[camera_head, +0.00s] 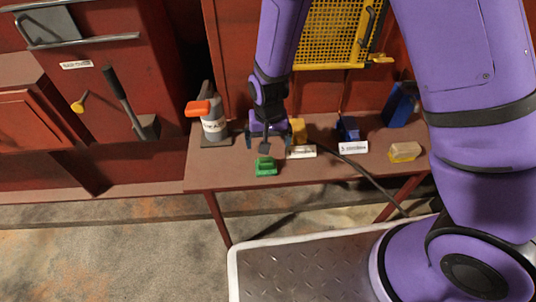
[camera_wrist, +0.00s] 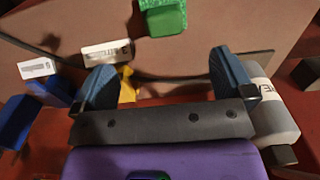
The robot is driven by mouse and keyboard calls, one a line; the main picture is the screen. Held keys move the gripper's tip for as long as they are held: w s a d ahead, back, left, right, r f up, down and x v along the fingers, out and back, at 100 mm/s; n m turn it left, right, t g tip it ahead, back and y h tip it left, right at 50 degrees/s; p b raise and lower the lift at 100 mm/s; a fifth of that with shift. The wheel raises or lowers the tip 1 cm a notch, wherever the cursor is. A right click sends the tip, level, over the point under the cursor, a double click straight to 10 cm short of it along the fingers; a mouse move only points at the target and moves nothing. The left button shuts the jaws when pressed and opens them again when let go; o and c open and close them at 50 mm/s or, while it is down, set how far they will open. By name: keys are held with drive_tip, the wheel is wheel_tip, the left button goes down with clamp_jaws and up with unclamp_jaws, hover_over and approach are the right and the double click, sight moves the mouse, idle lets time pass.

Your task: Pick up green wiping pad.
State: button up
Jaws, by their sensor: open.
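The green wiping pad (camera_head: 265,167) lies on the brown-red bench near its front edge. In the wrist view the pad (camera_wrist: 164,17) shows at the top, partly cut off by the frame edge. My gripper (camera_head: 268,138) is just behind the pad in the head view, above the bench. In the wrist view its two blue fingers (camera_wrist: 165,82) are spread apart with nothing held between them. The pad is beyond the fingertips, apart from them.
A dark cable (camera_head: 370,178) crosses the bench. The bench left of the pad is clear.

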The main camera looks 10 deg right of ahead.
sight(266, 160)
drive_tip(key=shift+w+f, duration=0.1)
drive_tip(key=shift+f, duration=0.65)
wheel_tip(266, 160, down, 5)
drive_tip(key=shift+r, duration=0.15)
drive_tip(key=shift+a+f, duration=0.2)
drive_tip(key=shift+f, duration=1.15)
drive_tip(key=shift+a+f, duration=0.15)
drive_tip(key=shift+f, duration=1.2)
drive_tip(key=c, duration=1)
